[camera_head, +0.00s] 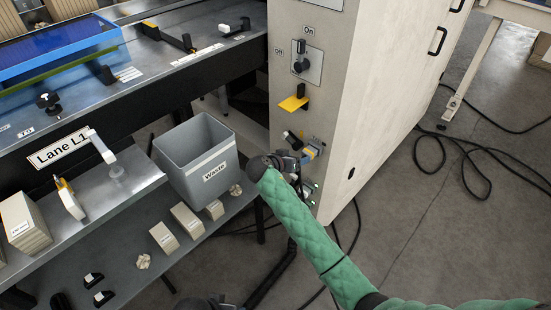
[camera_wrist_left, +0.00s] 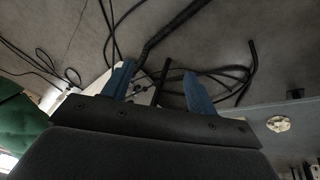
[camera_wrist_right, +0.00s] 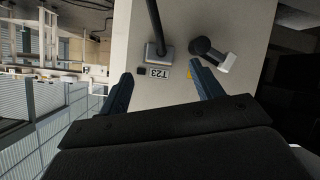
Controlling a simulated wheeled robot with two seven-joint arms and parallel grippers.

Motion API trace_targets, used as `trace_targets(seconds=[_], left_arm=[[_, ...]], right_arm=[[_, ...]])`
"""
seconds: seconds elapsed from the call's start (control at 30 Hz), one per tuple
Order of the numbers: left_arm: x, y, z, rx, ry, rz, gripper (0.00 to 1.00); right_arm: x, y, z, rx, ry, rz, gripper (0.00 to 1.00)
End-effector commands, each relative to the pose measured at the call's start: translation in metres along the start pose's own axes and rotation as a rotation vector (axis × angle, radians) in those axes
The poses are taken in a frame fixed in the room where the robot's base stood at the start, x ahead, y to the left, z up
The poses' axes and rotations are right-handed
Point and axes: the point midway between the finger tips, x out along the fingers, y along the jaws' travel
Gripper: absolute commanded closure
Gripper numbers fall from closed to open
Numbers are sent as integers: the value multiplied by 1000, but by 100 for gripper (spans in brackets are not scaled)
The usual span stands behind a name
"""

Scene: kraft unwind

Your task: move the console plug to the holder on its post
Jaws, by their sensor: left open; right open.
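In the right wrist view, a grey plug-like block (camera_wrist_right: 155,50) with a thick black cable sits against the pale console face, beside a T23 label (camera_wrist_right: 160,73). Near it a black post (camera_wrist_right: 204,47) sticks out with a pale block (camera_wrist_right: 228,62) at its end; I cannot tell whether this is the holder. The post's pale tip also shows in the head view (camera_head: 291,136). My right gripper (camera_wrist_right: 163,88) is open and empty, its fingers spread before the console and apart from the block. My left gripper (camera_wrist_left: 157,82) is open and empty above floor cables.
A grey waste bin (camera_head: 197,155) stands on the lower shelf to the left. Black cables (camera_head: 465,150) lie on the floor at right.

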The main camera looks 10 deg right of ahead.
Motion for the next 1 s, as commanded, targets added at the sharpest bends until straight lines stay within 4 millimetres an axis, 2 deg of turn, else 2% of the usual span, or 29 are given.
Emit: trace_targets(seconds=[0.3,0.53,1.0], left_arm=[[0,1,-7,-3,39,4,42],[-3,0,-7,-4,34,1,42],[-24,-10,-5,-14,-9,-29,42]], right_arm=[[3,7,-9,334,73,34,35],[10,7,-11,393,75,32,35],[68,10,-14,390,73,32,35]])
